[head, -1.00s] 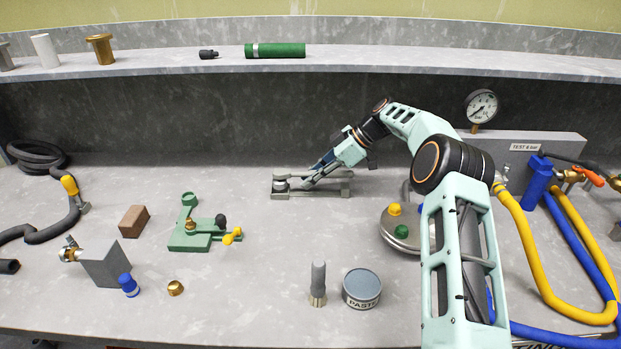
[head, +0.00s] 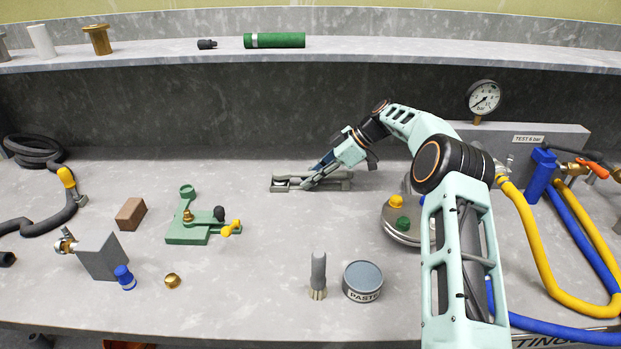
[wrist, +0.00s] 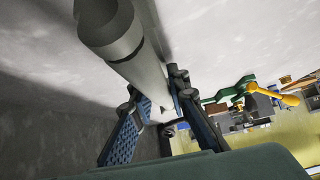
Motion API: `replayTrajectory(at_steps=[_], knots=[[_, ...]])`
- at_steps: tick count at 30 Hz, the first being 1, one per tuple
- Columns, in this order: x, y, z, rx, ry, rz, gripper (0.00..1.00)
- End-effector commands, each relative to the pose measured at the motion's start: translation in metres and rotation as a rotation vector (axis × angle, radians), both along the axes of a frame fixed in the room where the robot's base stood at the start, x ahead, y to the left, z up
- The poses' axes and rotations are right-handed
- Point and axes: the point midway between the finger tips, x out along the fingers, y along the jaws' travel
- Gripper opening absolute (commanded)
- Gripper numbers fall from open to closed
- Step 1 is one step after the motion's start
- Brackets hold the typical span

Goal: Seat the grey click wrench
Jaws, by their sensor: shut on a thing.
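The grey click wrench (wrist: 140,60) is a long grey cylinder, close up in the wrist view. My gripper (wrist: 155,88) is shut on it, with one finger on each side. In the head view my gripper (head: 314,183) reaches down to a low grey rack (head: 274,187) at the back middle of the bench. The wrench (head: 337,176) there lies roughly level, at or just over the rack. My fingers hide part of it, and I cannot tell whether it rests fully in the rack.
A green fixture (head: 190,232) with yellow and black knobs stands to the left. A round metal lid (head: 400,236) with knobs is to the right, partly behind my arm. A brush (head: 318,275) and a paste tin (head: 363,280) stand in front. The bench between is clear.

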Motion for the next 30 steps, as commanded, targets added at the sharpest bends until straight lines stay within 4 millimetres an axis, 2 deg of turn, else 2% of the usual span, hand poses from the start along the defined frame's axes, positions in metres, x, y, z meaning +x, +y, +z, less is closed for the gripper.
replayTrajectory(at_steps=[7,8,13,23,26,30], knots=[[0.000,0.000,0.001,0.000,-0.001,0.000,0.00],[0.000,0.000,0.001,0.000,-0.001,0.000,0.16],[0.000,0.000,0.000,0.000,-0.001,-0.001,0.35],[0.000,-0.002,0.001,-0.002,0.001,-0.001,0.36],[0.001,-0.009,0.008,-0.001,-0.001,-0.001,0.36],[0.001,-0.028,0.027,-0.001,-0.003,-0.004,0.36]])
